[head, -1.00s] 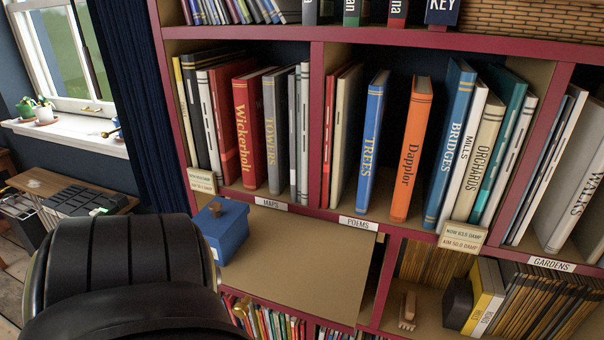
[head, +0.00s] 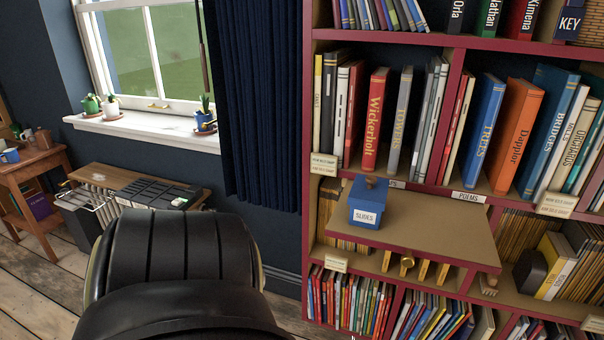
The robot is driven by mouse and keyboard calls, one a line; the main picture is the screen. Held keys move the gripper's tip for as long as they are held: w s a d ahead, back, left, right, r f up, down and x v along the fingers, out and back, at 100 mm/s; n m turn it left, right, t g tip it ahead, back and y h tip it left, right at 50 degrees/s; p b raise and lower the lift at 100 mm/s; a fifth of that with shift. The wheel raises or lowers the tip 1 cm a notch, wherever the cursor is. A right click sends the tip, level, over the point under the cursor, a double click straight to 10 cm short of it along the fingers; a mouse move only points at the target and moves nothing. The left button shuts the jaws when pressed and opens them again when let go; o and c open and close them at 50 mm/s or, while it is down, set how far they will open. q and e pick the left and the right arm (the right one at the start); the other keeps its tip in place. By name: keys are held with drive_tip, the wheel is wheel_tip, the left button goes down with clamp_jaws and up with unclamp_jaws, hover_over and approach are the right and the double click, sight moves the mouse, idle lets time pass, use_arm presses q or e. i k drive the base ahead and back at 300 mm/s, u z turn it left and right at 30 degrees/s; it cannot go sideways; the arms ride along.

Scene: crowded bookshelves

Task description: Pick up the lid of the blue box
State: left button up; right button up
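The blue box (head: 366,214) stands upright on a pull-out wooden shelf (head: 425,232) at the front of the bookcase. It has a white label reading SLIDES. Its blue lid (head: 370,190) is on top, with a small brown knob (head: 371,182). Neither of my grippers shows in the head view. A large black part of my own body fills the lower left and is well apart from the box.
Crowded rows of books (head: 400,115) stand behind and above the box. More books (head: 350,300) fill the shelf below. The pull-out shelf is bare right of the box. A dark curtain (head: 255,110) hangs left of the bookcase, beside a window with potted plants (head: 205,115).

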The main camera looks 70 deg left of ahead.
sight(367, 191)
drive_tip(key=k, duration=0.3)
drive_tip(key=u, duration=1.05)
